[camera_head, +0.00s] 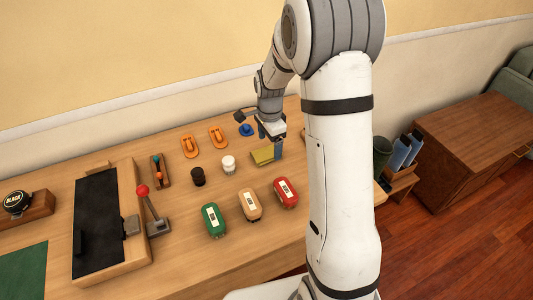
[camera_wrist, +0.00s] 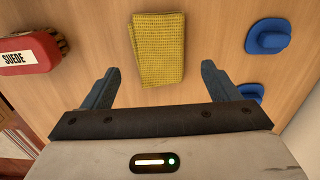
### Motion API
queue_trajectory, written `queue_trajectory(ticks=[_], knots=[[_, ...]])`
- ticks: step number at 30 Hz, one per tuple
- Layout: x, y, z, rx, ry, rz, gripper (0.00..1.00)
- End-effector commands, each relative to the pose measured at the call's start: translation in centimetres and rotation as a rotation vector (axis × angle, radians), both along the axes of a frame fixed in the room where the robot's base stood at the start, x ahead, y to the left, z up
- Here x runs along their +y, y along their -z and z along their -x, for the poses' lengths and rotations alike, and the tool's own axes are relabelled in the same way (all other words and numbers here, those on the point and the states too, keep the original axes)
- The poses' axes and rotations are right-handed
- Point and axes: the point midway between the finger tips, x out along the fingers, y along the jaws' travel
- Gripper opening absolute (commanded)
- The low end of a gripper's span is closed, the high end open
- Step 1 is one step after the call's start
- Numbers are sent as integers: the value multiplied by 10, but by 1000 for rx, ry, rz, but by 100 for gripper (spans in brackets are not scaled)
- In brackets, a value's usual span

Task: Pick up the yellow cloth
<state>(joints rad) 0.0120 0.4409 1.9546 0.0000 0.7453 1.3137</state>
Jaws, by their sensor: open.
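The yellow cloth (camera_wrist: 158,48) lies folded flat on the wooden table in the wrist view, just beyond my fingertips. It also shows in the head view (camera_head: 262,156), partly hidden by my gripper (camera_head: 270,143). In the wrist view, my gripper (camera_wrist: 160,82) is open, with its two blue fingers spread wide. How high the fingertips are above the table is hard to tell.
A red brush marked SUEDE (camera_wrist: 26,52) lies left of the cloth, and a blue hat-shaped item (camera_wrist: 268,36) lies right. In the head view, a white jar (camera_head: 229,165), a tan brush (camera_head: 249,205) and a green brush (camera_head: 213,220) stand nearby. The table's front edge is close.

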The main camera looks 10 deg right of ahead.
Motion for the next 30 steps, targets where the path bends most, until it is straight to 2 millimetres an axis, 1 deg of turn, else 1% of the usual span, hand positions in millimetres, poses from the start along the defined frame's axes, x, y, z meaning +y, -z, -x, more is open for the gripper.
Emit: queue_trajectory(ticks=[1, 3, 6, 9, 14, 30], knots=[[-1, 9, 1, 6, 0, 0, 82], [-1, 20, 1, 5, -1, 0, 82], [-1, 29, 1, 3, -1, 0, 82], [-1, 32, 1, 2, -1, 0, 82], [0, 32, 1, 1, -2, 0, 82], [0, 31, 1, 1, -3, 0, 38]])
